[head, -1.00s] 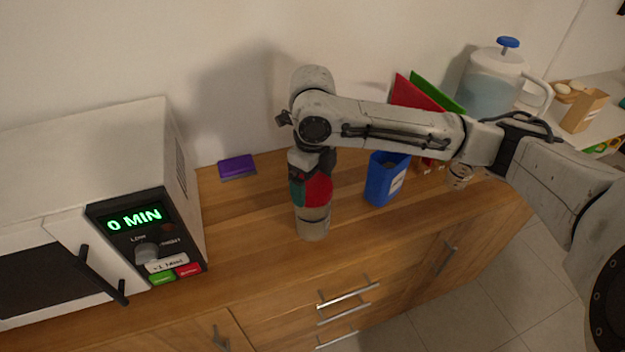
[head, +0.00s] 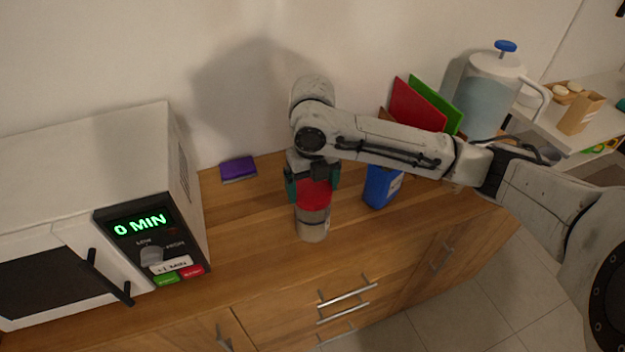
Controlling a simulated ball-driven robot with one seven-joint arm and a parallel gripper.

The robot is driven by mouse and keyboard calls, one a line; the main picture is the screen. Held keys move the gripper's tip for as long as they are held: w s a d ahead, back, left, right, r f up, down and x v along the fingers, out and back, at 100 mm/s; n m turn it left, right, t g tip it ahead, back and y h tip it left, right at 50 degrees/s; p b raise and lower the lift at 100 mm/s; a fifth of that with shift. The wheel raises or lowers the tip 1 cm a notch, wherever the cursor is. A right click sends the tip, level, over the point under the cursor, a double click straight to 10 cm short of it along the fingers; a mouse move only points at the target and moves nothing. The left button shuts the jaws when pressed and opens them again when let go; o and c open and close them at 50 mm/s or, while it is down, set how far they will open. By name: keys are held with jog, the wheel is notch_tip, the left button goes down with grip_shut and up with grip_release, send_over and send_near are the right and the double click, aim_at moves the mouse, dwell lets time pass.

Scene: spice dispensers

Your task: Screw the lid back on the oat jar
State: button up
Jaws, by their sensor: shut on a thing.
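The oat jar (head: 313,224) stands upright on the wooden counter, a clear jar with pale contents. The red lid (head: 314,192) sits at the top of the jar. My gripper (head: 312,184) points straight down over the jar and is shut on the red lid, with one green-and-dark finger on its left side and one on its right. Whether the lid's thread is engaged cannot be told.
A blue container (head: 381,187) stands just right of the jar. A white microwave (head: 185,200) is at the left and a purple sponge-like block (head: 238,169) lies at the back. Red (head: 413,104) and green (head: 440,100) boards and a water pitcher (head: 489,95) are at the right.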

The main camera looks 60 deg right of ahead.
jog(key=shift+m+p, duration=0.35)
jog(key=shift+m, duration=1.05)
jog(key=shift+r+m+p, duration=0.1)
jog(key=shift+m+p, duration=0.35)
jog(key=shift+m, duration=0.35)
jog(key=m+p, duration=0.2)
jog(key=m, duration=0.3)
jog(key=shift+m+p, duration=0.6)
jog(key=shift+m, duration=0.7)
